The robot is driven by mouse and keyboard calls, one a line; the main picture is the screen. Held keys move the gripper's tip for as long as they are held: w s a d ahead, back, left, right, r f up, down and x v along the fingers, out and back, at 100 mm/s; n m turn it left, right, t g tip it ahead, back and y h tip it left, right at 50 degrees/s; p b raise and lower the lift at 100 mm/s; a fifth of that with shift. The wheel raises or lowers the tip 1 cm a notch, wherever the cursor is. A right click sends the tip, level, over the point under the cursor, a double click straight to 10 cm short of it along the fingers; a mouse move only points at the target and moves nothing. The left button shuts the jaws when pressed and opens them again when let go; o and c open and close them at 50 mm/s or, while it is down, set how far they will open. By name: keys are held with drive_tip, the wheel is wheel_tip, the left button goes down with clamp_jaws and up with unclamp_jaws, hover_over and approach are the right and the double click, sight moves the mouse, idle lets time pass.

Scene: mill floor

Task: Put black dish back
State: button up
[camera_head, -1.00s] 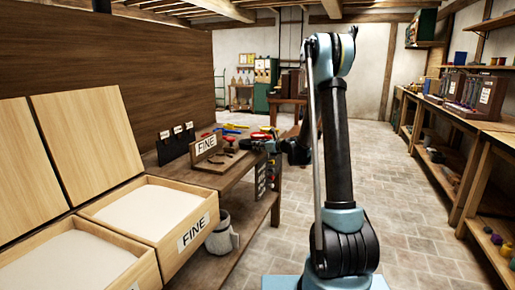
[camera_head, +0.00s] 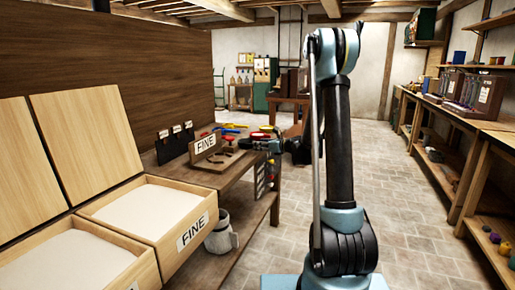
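My gripper (camera_head: 264,145) is small and dark at the end of my arm, over the right edge of the wooden bench (camera_head: 232,172). Its fingers are too small and dark to tell whether they are open or shut, or whether they hold anything. A red round thing (camera_head: 259,135) is on the bench just behind my gripper.
Blue, yellow and red tools (camera_head: 230,128) lie along the back of the bench. Black panels with white labels (camera_head: 175,145) stand at its left. Two open bins of pale powder (camera_head: 150,208) are nearer. A grey jug (camera_head: 221,236) stands below. The stone floor (camera_head: 420,225) at right is clear.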

drive_tip(key=v, duration=0.8)
drive_tip(key=s+d+f+n+g+h, duration=0.1)
drive_tip(key=s+n+g+h, duration=0.15)
drive_tip(key=s+n, duration=0.7)
drive_tip(key=s+d+n+g+h, duration=0.25)
drive_tip(key=s+n, duration=0.25)
drive_tip(key=s, duration=0.9)
drive_tip(key=s+d+f+n+g+h, duration=0.1)
drive_tip(key=s+d+f+n+h, duration=0.1)
drive_tip(key=s+d+n, duration=0.2)
drive_tip(key=s+d+f+n+g+h, duration=0.1)
drive_tip(key=s+d+f+n+h, duration=0.1)
drive_tip(key=s, duration=0.9)
drive_tip(key=s+d+f+n+g+h, duration=0.1)
drive_tip(key=s+d+f+n+h, duration=0.1)
drive_tip(key=s+d+f+n, duration=0.2)
drive_tip(key=s+d+n, duration=0.1)
drive_tip(key=s+n, duration=0.1)
drive_tip(key=s, duration=0.1)
drive_tip(key=shift+s+d+f, duration=0.2)
drive_tip(key=shift+s+d, duration=0.15)
drive_tip(key=shift+s, duration=0.05)
